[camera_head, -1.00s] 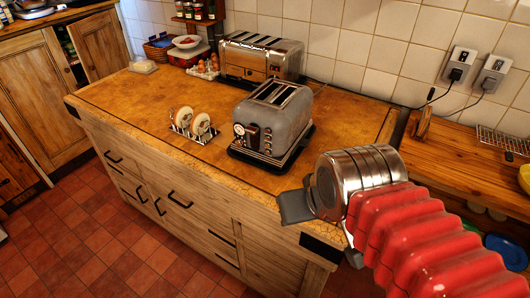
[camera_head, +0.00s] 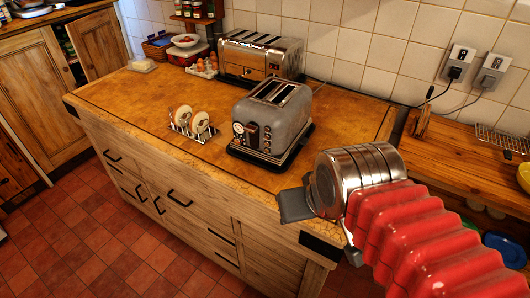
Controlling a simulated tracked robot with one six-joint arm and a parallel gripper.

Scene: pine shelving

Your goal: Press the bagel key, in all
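A grey two-slot toaster (camera_head: 272,118) stands on the wooden counter, with a dial and dark controls on its front end (camera_head: 252,136). The single keys are too small to tell apart, so I cannot pick out the bagel key. My gripper (camera_head: 297,204) is at the counter's front right edge, right of and nearer than the toaster and apart from it. Its dark finger part points left; I cannot see a gap between fingers. A rack with bagel halves (camera_head: 191,124) stands left of the toaster.
A larger chrome toaster (camera_head: 259,56) stands behind, against the tiled wall. Eggs (camera_head: 205,66), a red box with a bowl (camera_head: 187,46) and a butter dish (camera_head: 142,65) are at the back left. Plugs and cables (camera_head: 458,66) hang at right. The counter's front left is clear.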

